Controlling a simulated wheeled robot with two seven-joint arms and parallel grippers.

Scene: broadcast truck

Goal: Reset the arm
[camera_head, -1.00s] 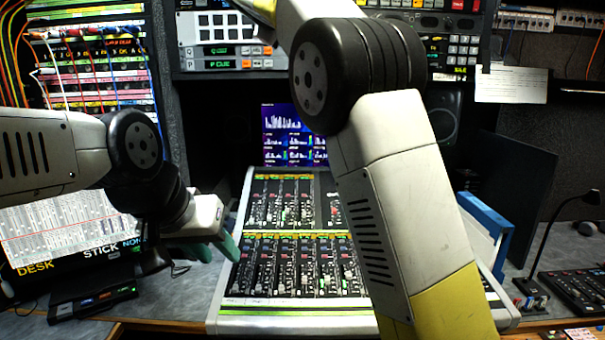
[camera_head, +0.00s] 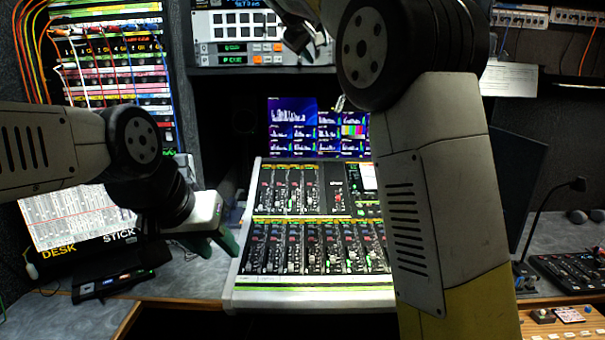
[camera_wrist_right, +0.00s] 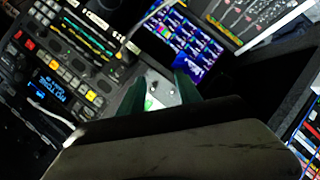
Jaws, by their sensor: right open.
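My right arm (camera_head: 430,170) crosses the head view from the bottom right to the top and covers part of the mixing console. Its gripper shows in the right wrist view (camera_wrist_right: 160,90), with two green fingers apart and nothing held between them. A small light patch with a green spot shows behind the gap. My left gripper (camera_head: 212,240) has green fingers and hangs near the console's left edge. I cannot make out its finger gap.
The mixing console (camera_head: 307,279) fills the middle of the desk. A monitor (camera_head: 290,125) stands behind it. A gooseneck lamp (camera_head: 578,184) and a small control panel (camera_head: 575,280) are at right. Rack panels (camera_head: 235,35) hang above.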

